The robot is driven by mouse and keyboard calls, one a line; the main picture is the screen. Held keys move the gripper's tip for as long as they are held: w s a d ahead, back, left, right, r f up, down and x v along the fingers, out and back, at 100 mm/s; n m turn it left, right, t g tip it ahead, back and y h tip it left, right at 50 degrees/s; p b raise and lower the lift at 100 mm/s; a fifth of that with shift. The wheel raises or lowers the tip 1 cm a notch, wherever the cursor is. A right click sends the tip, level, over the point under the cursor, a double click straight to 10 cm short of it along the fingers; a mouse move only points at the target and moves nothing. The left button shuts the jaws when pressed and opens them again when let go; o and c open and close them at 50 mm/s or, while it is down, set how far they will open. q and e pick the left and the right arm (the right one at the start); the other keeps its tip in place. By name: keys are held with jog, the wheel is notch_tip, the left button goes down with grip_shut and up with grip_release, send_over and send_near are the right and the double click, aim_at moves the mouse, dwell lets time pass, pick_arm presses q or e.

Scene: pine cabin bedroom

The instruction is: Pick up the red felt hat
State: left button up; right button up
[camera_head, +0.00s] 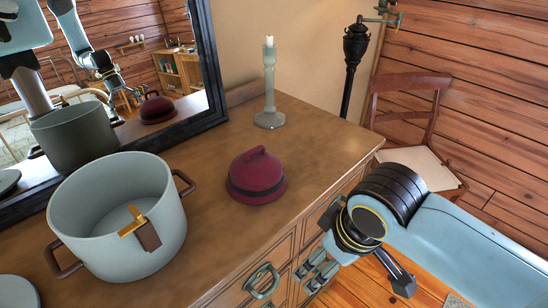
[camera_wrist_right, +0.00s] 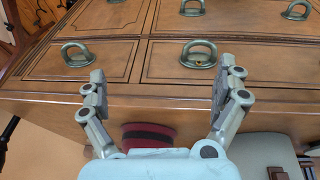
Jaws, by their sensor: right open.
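The red felt hat (camera_head: 256,173), dark red with a dark band and a creased crown, sits upright on the wooden dresser top (camera_head: 310,139). My right gripper (camera_head: 316,268) hangs by the drawer fronts, to the right of and below the hat in the head view, apart from it. In the right wrist view my right gripper (camera_wrist_right: 157,85) shows both fingers spread wide with nothing between the tips. Part of the hat (camera_wrist_right: 148,133) shows low between the fingers, its lower part hidden by the gripper's own body. My left gripper is not directly in view.
A candlestick (camera_head: 269,95) stands behind the hat. A framed mirror (camera_head: 207,45) leans at the back left. A chair (camera_head: 410,110) stands beyond the dresser.

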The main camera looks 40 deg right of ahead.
jog(key=w+r+p, duration=0.4)
jog(key=r, duration=0.8)
notch_tip(320, 180, up, 5)
jog(key=g+y, duration=0.1)
jog(key=g, duration=0.1)
send_over(256, 150)
jog(key=f, duration=0.4)
jog(key=shift+s+d+f+p, duration=0.2)
jog(key=shift+d+f+p, duration=0.1)
jog(key=shift+f+p, duration=0.1)
jog(key=shift+w+a+f+p, duration=0.15)
jog(key=shift+f+p, duration=0.1)
jog(key=shift+f, duration=0.65)
jog(key=shift+w+f+p, duration=0.15)
jog(key=shift+f+p, duration=0.05)
jog(key=shift+f, duration=0.7)
jog(key=shift+w+a+f+p, duration=0.15)
jog(key=shift+f+p, duration=0.1)
jog(key=shift+f, duration=0.65)
jog(key=shift+s, duration=0.2)
jog(key=c, duration=1.7)
